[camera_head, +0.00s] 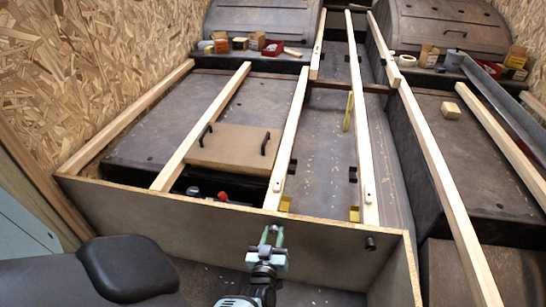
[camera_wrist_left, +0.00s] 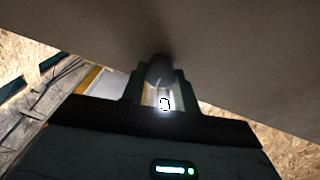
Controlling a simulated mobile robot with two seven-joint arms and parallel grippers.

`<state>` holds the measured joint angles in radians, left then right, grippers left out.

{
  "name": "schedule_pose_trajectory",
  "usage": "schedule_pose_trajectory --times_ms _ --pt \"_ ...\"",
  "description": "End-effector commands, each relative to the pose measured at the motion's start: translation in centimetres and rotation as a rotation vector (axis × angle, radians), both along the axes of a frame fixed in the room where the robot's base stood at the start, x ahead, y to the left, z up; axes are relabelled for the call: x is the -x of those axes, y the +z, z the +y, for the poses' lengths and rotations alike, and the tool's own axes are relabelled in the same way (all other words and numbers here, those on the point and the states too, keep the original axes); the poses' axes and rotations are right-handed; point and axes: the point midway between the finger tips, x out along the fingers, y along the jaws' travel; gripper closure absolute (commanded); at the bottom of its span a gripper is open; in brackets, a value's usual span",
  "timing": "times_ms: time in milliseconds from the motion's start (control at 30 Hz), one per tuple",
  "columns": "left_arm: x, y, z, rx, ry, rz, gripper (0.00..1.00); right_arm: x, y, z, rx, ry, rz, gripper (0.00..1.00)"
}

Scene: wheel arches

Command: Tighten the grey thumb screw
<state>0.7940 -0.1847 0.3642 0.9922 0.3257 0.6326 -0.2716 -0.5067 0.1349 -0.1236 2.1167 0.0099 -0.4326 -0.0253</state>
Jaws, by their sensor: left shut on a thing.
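My left gripper (camera_head: 271,235) reaches up to the front face of the low front board (camera_head: 160,219), just below its top edge. In the left wrist view its fingers (camera_wrist_left: 160,88) are shut on the grey thumb screw (camera_wrist_left: 160,69), a dark rounded knob against the board's face. In the head view the screw is hidden by the fingers. How far it is screwed in cannot be told. My right gripper is in neither view.
A second dark knob (camera_head: 370,243) sticks out of the board to the right. Long wooden battens (camera_head: 292,140) run back from the board. A brown lid with two black handles (camera_head: 232,148) lies between battens. Small boxes (camera_head: 272,47) stand at the back.

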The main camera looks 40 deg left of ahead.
Motion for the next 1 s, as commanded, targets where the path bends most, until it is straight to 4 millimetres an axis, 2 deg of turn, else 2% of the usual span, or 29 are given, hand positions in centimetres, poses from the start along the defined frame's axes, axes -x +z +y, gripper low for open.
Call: schedule_pose_trajectory --times_ms 467,500,633,667,1000 --pt "0.29 -0.41 -0.25 -0.008 -0.002 0.015 0.93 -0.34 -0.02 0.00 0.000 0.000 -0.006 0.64" --pt "0.29 -0.41 -0.25 -0.008 -0.002 0.015 0.68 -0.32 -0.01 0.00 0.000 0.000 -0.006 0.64" --pt "0.22 -0.31 -0.20 -0.008 -0.001 0.013 0.51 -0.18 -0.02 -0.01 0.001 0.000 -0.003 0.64" --pt "0.20 -0.28 -0.17 -0.009 -0.001 0.012 0.48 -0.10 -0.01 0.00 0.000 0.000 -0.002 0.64" --pt "0.44 -0.08 -0.29 -0.010 -0.001 0.009 0.48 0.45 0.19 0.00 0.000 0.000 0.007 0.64"
